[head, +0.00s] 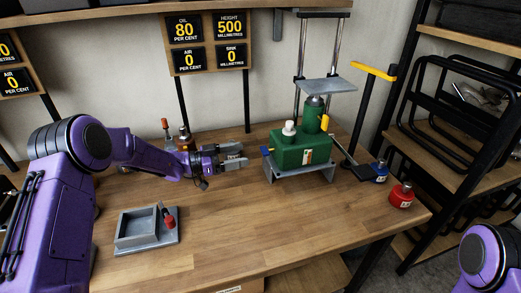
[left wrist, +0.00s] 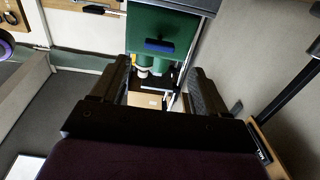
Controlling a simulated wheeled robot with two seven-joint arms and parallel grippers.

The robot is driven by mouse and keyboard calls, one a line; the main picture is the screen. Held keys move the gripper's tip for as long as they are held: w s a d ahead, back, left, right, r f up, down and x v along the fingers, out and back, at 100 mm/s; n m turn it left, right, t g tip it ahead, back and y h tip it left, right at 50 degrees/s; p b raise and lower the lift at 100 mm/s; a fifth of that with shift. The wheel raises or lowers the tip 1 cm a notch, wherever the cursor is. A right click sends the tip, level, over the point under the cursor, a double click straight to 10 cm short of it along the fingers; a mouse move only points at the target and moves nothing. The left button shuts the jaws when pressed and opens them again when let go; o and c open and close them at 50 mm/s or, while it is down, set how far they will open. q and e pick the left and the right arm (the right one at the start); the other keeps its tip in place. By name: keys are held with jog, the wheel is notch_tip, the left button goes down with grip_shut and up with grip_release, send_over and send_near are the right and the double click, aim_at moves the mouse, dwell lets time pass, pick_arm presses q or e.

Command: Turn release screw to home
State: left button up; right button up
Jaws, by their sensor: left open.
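A green hydraulic unit (head: 300,150) stands on a grey stand at the right of the bench. A small blue handle (head: 266,151) sticks out of its left side; I take it for the release screw. In the left wrist view the blue handle (left wrist: 160,45) lies crosswise on the green face, beyond the fingers. My left gripper (head: 238,156) is open and empty, just left of the handle and apart from it. In the left wrist view my left gripper (left wrist: 163,88) shows its two dark fingers spread. My right gripper is out of view.
A grey tray (head: 135,228) with a red-topped item beside it sits front left. A yellow-topped lever (head: 373,72), a blue container (head: 380,171) and a red container (head: 401,195) are at the right. A sign board (head: 207,43) reads oil 80, height 500, air 0. The front middle is clear.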

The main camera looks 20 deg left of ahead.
aim_at(261, 150)
pick_arm(q)
jog(key=p+x, duration=0.2)
jog(key=x, duration=0.4)
jog(key=shift+w+d+r, duration=0.15)
jog(key=shift+w+d, duration=0.05)
jog(key=shift+d, duration=0.15)
jog(key=shift+w+d, duration=0.25)
jog(key=shift+d, duration=0.05)
jog(key=c, duration=1.1)
jog(key=shift+o, duration=0.2)
